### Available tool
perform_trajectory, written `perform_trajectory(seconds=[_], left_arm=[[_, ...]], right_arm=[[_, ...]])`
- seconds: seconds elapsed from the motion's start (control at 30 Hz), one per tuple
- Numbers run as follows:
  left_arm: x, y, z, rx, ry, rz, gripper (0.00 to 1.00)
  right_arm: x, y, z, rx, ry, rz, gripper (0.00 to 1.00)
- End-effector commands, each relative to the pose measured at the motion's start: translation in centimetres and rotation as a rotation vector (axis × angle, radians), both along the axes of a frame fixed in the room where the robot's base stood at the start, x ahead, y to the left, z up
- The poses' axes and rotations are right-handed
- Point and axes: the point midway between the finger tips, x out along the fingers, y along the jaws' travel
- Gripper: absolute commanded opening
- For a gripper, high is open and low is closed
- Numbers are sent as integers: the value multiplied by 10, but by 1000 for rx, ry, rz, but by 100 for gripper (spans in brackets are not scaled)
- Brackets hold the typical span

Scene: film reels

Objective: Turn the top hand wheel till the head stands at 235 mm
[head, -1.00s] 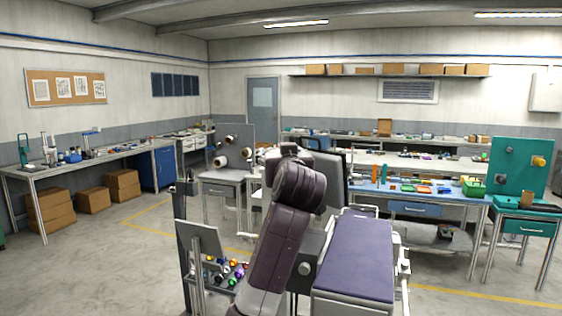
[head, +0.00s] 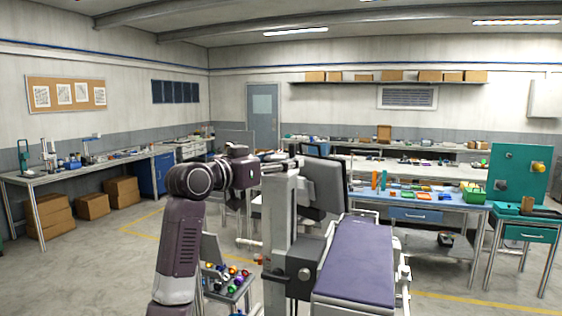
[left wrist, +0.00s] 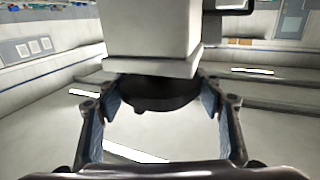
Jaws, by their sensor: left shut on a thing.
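The grey column (head: 280,215) stands upright in the middle of the head view. Its top hand wheel is a dark round wheel (left wrist: 160,95) at the column's end in the left wrist view, which looks upside down. My left gripper (head: 284,164) is at the column top, coming from the left. In the left wrist view its blue-padded fingers are shut on the wheel from both sides. A dark box with a round knob (head: 305,273) sits low on the column. I cannot read any millimetre scale or tell the head's height. My right gripper is out of view.
A purple-topped bench (head: 355,262) and a dark grey panel (head: 323,184) stand right of the column. A small table with coloured knobs (head: 228,280) is at its lower left. A blue workbench (head: 415,211) and a teal stand (head: 525,215) are farther right.

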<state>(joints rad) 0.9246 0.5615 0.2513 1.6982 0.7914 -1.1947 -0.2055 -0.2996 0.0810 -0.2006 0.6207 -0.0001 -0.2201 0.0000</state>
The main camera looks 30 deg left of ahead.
Motion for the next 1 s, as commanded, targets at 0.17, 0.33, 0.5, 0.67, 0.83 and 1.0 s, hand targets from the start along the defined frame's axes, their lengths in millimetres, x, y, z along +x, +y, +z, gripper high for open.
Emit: perform_trajectory(seconds=[0.17, 0.33, 0.5, 0.67, 0.83, 1.0], left_arm=[[0, 2, 1, 2, -1, -63, 37], [0, 1, 1, 1, -2, -96, 37], [0, 1, 1, 1, -1, -105, 37], [0, 0, 1, 1, -1, -106, 37], [0, 0, 0, 1, 0, -106, 65], [0, 0, 0, 0, 0, -106, 79]], right_arm=[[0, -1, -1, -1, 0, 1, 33], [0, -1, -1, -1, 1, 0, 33], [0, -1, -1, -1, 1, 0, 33], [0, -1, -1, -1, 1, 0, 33], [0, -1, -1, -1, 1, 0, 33], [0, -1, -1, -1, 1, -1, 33]])
